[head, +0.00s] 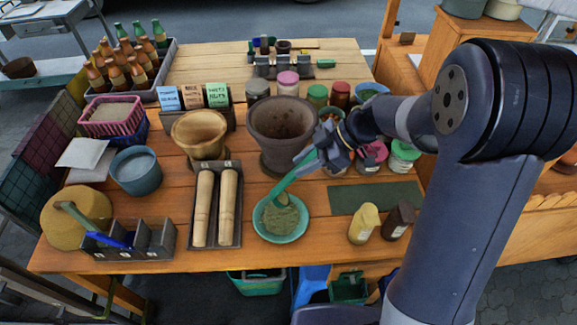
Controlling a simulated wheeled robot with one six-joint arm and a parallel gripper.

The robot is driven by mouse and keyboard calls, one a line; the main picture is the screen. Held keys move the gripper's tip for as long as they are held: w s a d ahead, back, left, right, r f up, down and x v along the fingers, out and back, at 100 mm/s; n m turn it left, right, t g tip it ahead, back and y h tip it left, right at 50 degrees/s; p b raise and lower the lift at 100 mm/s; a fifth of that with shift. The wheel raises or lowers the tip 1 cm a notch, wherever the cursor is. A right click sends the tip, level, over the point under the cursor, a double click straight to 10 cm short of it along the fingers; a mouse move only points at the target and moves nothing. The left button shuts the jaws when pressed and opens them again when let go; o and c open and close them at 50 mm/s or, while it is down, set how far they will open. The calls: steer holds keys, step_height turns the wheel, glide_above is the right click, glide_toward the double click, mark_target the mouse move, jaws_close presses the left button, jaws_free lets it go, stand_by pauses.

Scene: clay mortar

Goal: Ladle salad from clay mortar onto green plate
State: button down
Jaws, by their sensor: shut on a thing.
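The clay mortar (281,117) is a large brown pot standing at the middle of the wooden table. Its inside looks dark, and I cannot tell how much salad is in it. The green plate (261,236) lies in front of it, near the table's front edge. Green salad (279,219) is heaped on the plate. My gripper (325,149) is shut on a green ladle (290,182), just in front and right of the mortar. The ladle tilts down to the left, and its head is at the salad over the plate. I cannot tell whether it touches.
A wooden mortar (199,134) and a tray with two pestles (216,233) stand left of the plate. Yellow (364,223) and dark (398,220) bottles stand to its right. Several lidded jars (318,95) stand behind.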

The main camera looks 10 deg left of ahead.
steer(key=w+d+f+g+y+b, duration=0.1)
steer(key=d+f+y+b, duration=0.3)
steer(key=b, duration=0.5)
steer(key=shift+w+d+y, duration=0.25)
steer(key=shift+d+y, duration=0.25)
steer(key=shift+d, duration=0.45)
